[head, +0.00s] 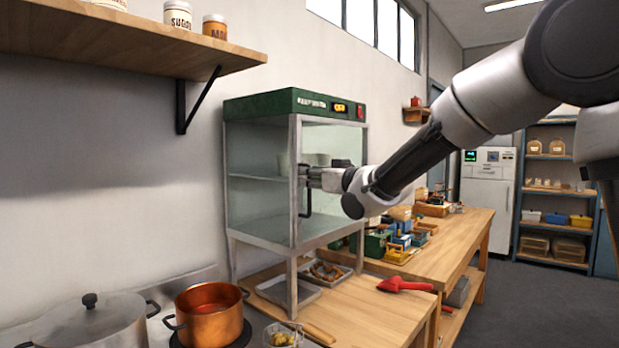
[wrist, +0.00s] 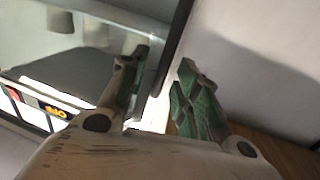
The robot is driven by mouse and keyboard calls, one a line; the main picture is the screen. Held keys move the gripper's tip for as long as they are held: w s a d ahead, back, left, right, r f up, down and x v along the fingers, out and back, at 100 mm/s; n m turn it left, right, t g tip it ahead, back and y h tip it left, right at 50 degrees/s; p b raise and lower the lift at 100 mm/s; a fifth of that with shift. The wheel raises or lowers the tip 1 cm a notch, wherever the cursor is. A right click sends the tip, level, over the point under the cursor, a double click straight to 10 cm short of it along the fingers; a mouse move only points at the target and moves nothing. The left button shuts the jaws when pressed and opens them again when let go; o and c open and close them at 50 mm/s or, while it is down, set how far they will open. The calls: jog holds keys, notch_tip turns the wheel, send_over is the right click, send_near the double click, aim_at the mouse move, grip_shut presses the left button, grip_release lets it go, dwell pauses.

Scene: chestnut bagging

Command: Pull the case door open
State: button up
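The case (head: 262,180) is a glass-walled cabinet with a green top (head: 290,102) and grey metal frame, raised on legs above the wooden counter. Its door (head: 335,215) appears shut, with a dark vertical handle (head: 307,203) along its left edge. My gripper (head: 303,177) is at that handle, reaching in from the right. In the wrist view my gripper (wrist: 163,90) has its two green-padded fingers apart. A dark bar, apparently the handle (wrist: 178,45), runs down into the gap between them. I cannot see either finger clearly pressing on it.
A copper pot (head: 212,315) and a lidded steel pot (head: 90,325) stand at the front left. A red scoop (head: 403,285) lies on the wooden counter (head: 365,312) below the case. A wall shelf (head: 130,42) juts out at upper left. Open floor lies at right.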

jog(key=shift+w+a, duration=0.5)
jog(key=shift+w, duration=0.05)
grip_shut()
